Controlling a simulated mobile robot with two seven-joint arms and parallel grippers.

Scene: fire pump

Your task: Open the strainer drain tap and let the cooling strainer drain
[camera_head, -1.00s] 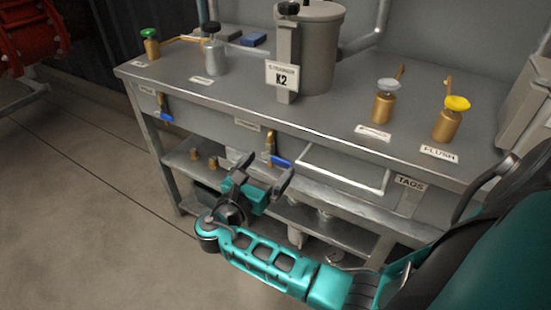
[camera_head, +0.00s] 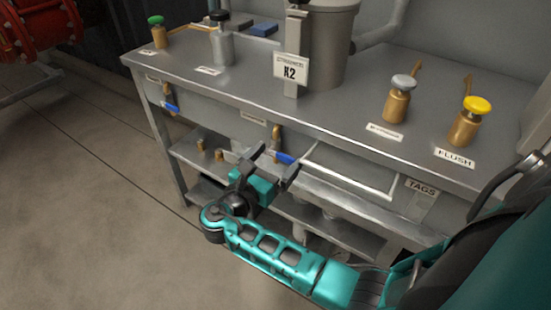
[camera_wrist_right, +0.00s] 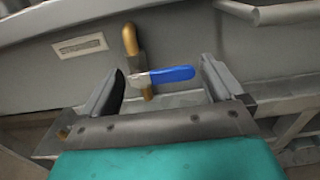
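The strainer drain tap (camera_head: 276,146) is a brass pipe with a blue lever (camera_head: 286,158) on the bench front, below the grey K2 canister (camera_head: 330,50). In the right wrist view the blue lever (camera_wrist_right: 172,75) lies sideways across the brass pipe (camera_wrist_right: 130,42), beside a label plate (camera_wrist_right: 80,46) that seems to read "STRAINER". My right gripper (camera_head: 272,165) is open in front of the tap. In its wrist view the lever shows between the two fingers (camera_wrist_right: 165,88), apparently ahead of them; contact cannot be told. My left gripper is not in view.
Another blue-handled tap (camera_head: 170,104) hangs at the left of the bench front. A white rail (camera_head: 350,178) runs right of the strainer tap. Brass valves with grey (camera_head: 397,103) and yellow (camera_head: 470,122) knobs stand on the bench top. The floor at left is clear.

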